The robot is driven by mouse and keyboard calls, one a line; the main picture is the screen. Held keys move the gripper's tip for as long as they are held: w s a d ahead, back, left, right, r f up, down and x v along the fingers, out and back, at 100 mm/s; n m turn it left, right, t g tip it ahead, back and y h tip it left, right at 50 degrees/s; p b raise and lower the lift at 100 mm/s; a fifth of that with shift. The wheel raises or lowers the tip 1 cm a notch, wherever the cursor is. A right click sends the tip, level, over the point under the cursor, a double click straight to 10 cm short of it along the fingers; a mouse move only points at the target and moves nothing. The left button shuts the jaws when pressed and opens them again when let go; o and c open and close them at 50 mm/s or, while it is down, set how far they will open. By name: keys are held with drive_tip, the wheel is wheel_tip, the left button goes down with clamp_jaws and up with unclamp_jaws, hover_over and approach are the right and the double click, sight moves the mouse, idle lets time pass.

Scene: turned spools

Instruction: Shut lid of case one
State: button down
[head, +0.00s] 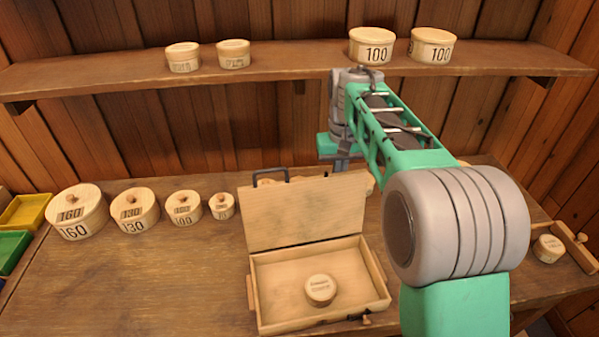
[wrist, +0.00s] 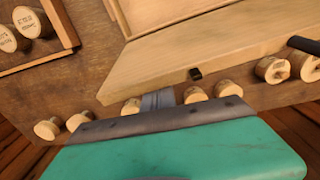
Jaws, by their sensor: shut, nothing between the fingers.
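The wooden case (head: 318,285) stands open on the bench in the head view, with one round labelled spool (head: 320,290) inside. Its lid (head: 305,210) stands up at the back edge, with a dark handle at its top left. In the wrist view the lid (wrist: 215,45) slants across the top, with a small black latch on its edge. My gripper (head: 342,165) is shut and empty, above and behind the lid's top right; its fingertips are partly hidden in the head view. In the wrist view the gripper (wrist: 158,99) shows beyond the lid's edge, apparently not touching it.
Several spools, including a large 160 spool (head: 77,212), stand left of the case. More small spools (wrist: 226,88) sit behind the lid. A shelf (head: 290,68) with several spools runs above. A wooden tray (wrist: 62,25) is at the right of the bench. Bench front left is clear.

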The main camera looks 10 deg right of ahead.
drive_tip(key=s+b, duration=0.1)
drive_tip(key=s, duration=0.2)
drive_tip(key=s+b, duration=0.1)
drive_tip(key=s, duration=0.1)
drive_tip(key=shift+s+d+b, duration=0.3)
idle(0.8)
drive_tip(key=shift+r, duration=0.1)
idle(0.6)
wheel_tip(320, 180, up, 8)
drive_tip(key=p, duration=0.6)
idle(0.3)
